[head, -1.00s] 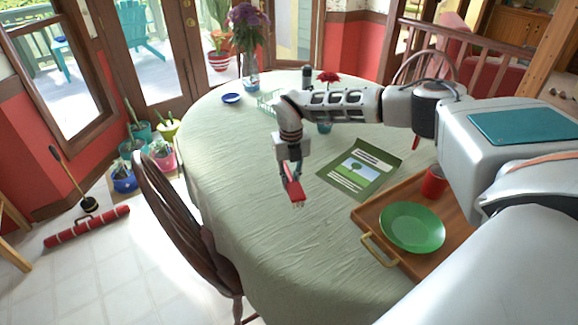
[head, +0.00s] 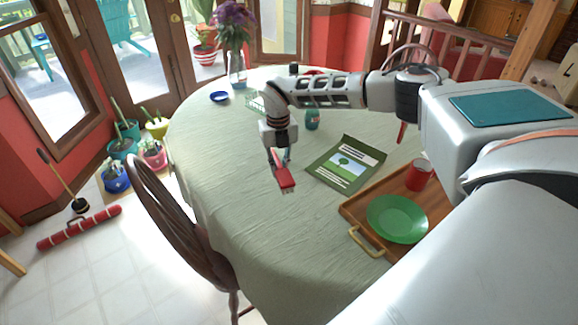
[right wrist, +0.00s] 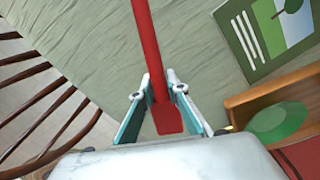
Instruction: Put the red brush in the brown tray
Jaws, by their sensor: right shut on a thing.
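The red brush (head: 285,178) is in my right gripper (head: 279,160), above the middle of the table, left of the booklet. Its pale end points down toward the front in the head view. In the right wrist view my right gripper (right wrist: 158,85) has its fingers on both sides of the long red handle of the brush (right wrist: 148,45). The brown tray (head: 395,186) lies on the table to the right and nearer the front. Its corner also shows in the right wrist view (right wrist: 270,95). My left gripper is not in view.
A green plate (head: 397,219) and a red cup (head: 419,175) stand on the tray. A green booklet (head: 345,163) lies between brush and tray. A wooden chair (head: 180,220) stands at the left. The tablecloth (head: 225,150) is clear there.

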